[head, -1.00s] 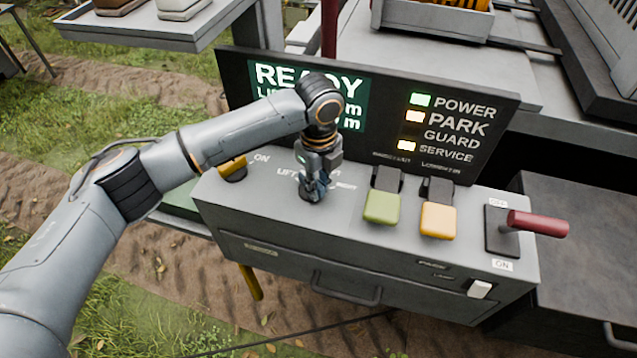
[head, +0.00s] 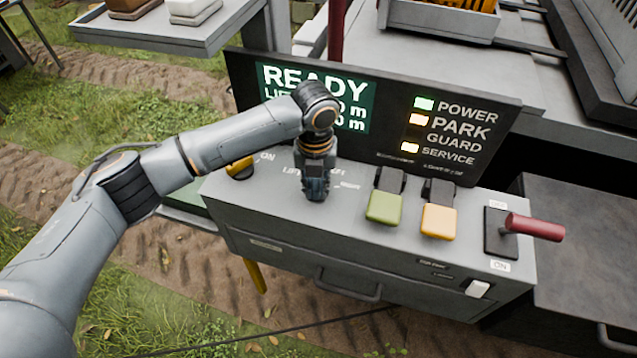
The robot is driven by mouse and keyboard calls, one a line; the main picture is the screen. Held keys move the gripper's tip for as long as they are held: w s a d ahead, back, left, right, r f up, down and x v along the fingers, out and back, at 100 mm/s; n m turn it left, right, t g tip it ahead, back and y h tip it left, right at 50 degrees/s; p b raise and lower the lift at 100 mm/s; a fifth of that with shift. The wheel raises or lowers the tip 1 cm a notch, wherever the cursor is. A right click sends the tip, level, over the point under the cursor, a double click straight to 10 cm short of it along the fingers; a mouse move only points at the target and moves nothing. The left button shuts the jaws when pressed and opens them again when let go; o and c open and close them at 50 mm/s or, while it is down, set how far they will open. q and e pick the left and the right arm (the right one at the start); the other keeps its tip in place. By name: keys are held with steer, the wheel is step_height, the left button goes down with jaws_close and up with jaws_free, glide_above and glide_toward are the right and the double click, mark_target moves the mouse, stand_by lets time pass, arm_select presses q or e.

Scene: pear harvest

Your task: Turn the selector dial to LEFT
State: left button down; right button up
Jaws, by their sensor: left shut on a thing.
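My left gripper (head: 316,190) points down at the top of the grey control box (head: 290,235), left of the green switch. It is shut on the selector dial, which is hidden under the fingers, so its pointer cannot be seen. Small lettering around the dial is partly covered by the gripper. The display panel (head: 372,112) behind reads READY, with lamps lit beside POWER, PARK and SERVICE. My right gripper is not in view.
A green switch (head: 384,207) and a yellow switch (head: 438,221) stand right of my gripper. Farther right is a red-handled lever (head: 534,227) near an ON label. A yellow-and-black knob (head: 240,167) is at the box's left end. A tray (head: 160,35) hangs at upper left.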

arm_select(q)
steer(key=m, duration=0.3)
steer(key=shift+a+m, duration=0.3)
steer(key=shift+a, duration=0.05)
steer(key=shift+w+a+m, duration=0.1)
steer(key=shift+a+m, duration=0.05)
steer(key=shift+m, duration=0.65)
steer(key=shift+w+a+m, duration=0.1)
steer(key=shift+m, duration=0.7)
steer(key=c, duration=1.2)
jaws_free()
step_height(320, 180, up, 12)
steer(key=shift+f, duration=0.1)
